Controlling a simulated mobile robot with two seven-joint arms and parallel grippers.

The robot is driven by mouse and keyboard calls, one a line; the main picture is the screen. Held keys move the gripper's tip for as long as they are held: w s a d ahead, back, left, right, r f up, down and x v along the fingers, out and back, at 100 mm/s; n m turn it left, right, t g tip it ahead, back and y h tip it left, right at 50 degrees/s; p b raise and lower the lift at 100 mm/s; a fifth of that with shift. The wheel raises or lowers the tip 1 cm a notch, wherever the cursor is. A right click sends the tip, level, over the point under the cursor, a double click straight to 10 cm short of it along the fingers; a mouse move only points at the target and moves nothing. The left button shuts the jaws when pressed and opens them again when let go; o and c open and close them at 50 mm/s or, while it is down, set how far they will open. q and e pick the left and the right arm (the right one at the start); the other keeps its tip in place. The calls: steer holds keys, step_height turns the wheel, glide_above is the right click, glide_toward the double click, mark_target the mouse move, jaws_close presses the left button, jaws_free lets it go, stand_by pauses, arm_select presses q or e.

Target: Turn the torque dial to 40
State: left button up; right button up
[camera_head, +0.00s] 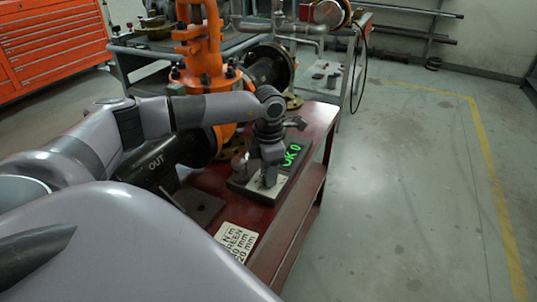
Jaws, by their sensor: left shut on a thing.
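A flat dark box with a pale top plate (244,188) sits on the red bench. Its green lit display (292,156) shows characters that look like "OK 0", seen at a slant. My left gripper (269,181) points down onto the box, just left of the display. It is shut on a small part there, which I take for the torque dial; the fingers hide the dial and any scale marks. A small grey rounded part (239,166) stands beside the gripper. My right gripper is not in view.
The red bench (285,230) carries a dark valve body marked "OUT" (150,165) and an orange valve yoke (202,50). A printed label (236,240) lies at the front. A grey cart stands behind; the floor at right is clear.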

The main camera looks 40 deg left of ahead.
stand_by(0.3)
arm_select(q)
steer(key=o, duration=1)
steer(key=shift+o, duration=0.2)
steer(key=shift+r+p, duration=0.45)
steer(key=shift+r, duration=3.2)
